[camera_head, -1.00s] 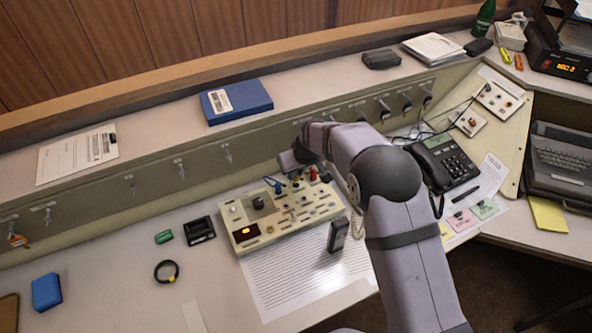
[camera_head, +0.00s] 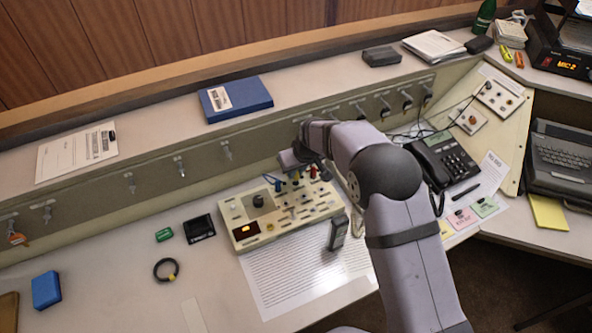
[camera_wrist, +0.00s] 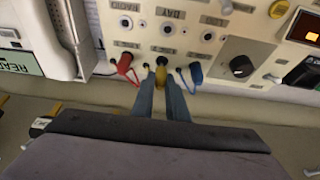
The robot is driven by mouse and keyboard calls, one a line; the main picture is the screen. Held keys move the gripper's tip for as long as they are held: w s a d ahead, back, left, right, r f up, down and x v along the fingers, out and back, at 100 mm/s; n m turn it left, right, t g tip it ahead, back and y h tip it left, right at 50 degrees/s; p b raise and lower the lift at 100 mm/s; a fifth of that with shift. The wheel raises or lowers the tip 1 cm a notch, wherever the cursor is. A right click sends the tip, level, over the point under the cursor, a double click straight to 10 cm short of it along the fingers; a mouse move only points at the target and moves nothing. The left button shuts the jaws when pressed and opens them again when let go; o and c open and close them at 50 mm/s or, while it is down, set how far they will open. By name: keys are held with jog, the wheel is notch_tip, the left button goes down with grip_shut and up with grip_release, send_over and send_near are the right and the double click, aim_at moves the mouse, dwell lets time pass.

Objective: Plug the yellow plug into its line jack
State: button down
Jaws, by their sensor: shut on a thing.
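The console box (camera_head: 237,213) stands on the desk with labelled round jacks on its face, one beside the label DAY (camera_wrist: 167,28). In the wrist view the yellow plug (camera_wrist: 160,74) is between the fingertips of my gripper (camera_wrist: 161,88), which is shut on it. The plug is at the panel's edge, close to the lower row of sockets. I cannot tell whether its tip is in a hole. The red plug (camera_wrist: 124,64) is to its left and the blue plug (camera_wrist: 195,73) to its right. In the head view my arm partly hides this area.
A black knob (camera_wrist: 238,74) and a lit display (camera_head: 246,232) are on the console box. A dark handset (camera_head: 338,233) stands at its right front. The telephone (camera_head: 445,162) is farther right. The ledge wall with hooks (camera_head: 180,168) runs behind.

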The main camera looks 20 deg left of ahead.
jog(key=shift+f+b, duration=0.8)
jog(key=shift+f, duration=0.25)
dwell(2.5)
jog(key=c, duration=1.2)
grip_release()
jog(key=shift+r, duration=0.1)
jog(key=shift+r+p, duration=2.25)
jog(key=shift+r, duration=1.2)
